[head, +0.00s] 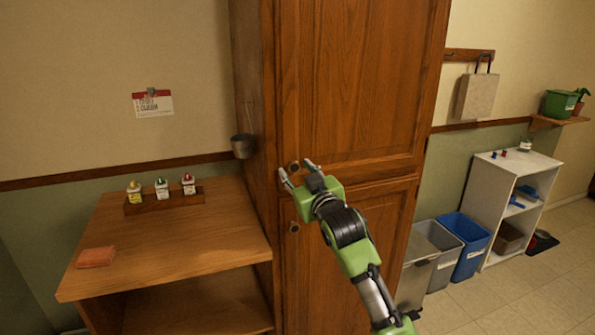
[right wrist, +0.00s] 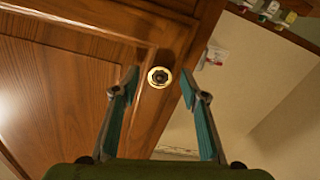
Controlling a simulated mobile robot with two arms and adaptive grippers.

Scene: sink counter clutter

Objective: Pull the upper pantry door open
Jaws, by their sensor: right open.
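The upper pantry door (head: 365,85) is a tall brown wooden panel and looks shut in the head view. Its round knob (head: 294,167) is at its lower left corner. A lower door (head: 350,260) with its own knob (head: 294,228) is below. My right gripper (head: 299,175) is just in front of the upper knob, fingers spread. In the right wrist view a brass-ringed knob (right wrist: 159,77) shows between and beyond the open, empty fingertips (right wrist: 159,83). I cannot tell whether the fingers touch it. My left gripper is not in view.
A wooden table (head: 200,245) left of the pantry holds a rack of small bottles (head: 163,200) and an orange sponge (head: 96,257). A metal cup (head: 243,146) hangs on the pantry's side. Bins (head: 465,247) and a white shelf (head: 515,210) stand right.

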